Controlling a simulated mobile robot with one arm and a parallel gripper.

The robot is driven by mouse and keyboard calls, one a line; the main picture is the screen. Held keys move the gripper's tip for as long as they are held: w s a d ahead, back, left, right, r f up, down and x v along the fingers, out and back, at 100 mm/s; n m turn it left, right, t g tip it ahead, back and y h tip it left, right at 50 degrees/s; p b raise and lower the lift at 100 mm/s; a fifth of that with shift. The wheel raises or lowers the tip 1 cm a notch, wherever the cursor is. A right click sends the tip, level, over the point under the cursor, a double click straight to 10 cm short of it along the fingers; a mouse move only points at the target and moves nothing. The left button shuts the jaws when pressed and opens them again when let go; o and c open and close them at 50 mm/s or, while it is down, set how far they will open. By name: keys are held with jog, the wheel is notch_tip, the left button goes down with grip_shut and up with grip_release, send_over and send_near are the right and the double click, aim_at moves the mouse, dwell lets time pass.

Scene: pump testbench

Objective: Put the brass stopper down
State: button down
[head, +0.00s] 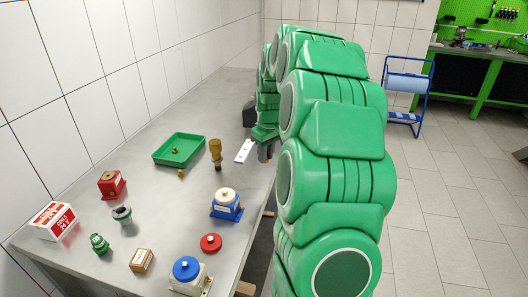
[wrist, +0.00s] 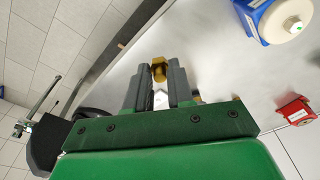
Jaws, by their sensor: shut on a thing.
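My gripper (wrist: 158,80) is shut on the brass stopper (wrist: 158,70), whose yellow end shows between the two grey fingertips in the wrist view. A pale patch shows between the fingers behind it. In the head view my gripper (head: 265,151) is low at the right edge of the bench, partly behind my green arm, and the stopper cannot be made out there. I cannot tell whether the stopper touches the bench top.
A white strip (head: 244,151) lies just left of my gripper. Further left are a brown-topped tool (head: 215,150), a green tray (head: 158,158) and a small brass piece (head: 181,174). A blue unit (head: 226,209) and red disc (head: 211,243) are nearer. The bench's far end (head: 222,95) is clear.

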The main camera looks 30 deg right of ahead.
jog(key=shift+s+a+r, duration=0.2)
jog(key=shift+s+r, duration=0.05)
jog(key=shift+s, duration=0.25)
jog(key=shift+s+a+r, duration=0.2)
jog(key=shift+s+r, duration=0.1)
jog(key=shift+s, duration=0.25)
jog(key=shift+s+a+r, duration=0.2)
jog(key=shift+s+r, duration=0.05)
jog(key=shift+s, duration=0.25)
jog(key=shift+a, duration=0.1)
jog(key=w+a+f, duration=0.2)
jog(key=w+a, duration=0.2)
jog(key=a, duration=0.3)
jog(key=w+a+f+m, duration=0.1)
jog(key=w+a, duration=0.3)
jog(key=a, duration=0.4)
jog(key=w+a+f+m, duration=0.1)
jog(key=w+a+f, duration=0.3)
jog(key=a, duration=0.3)
jog(key=shift+w+a, duration=0.3)
jog(key=shift+w, duration=0.15)
jog(key=shift+w+a+f, duration=0.1)
jog(key=shift+a, duration=0.3)
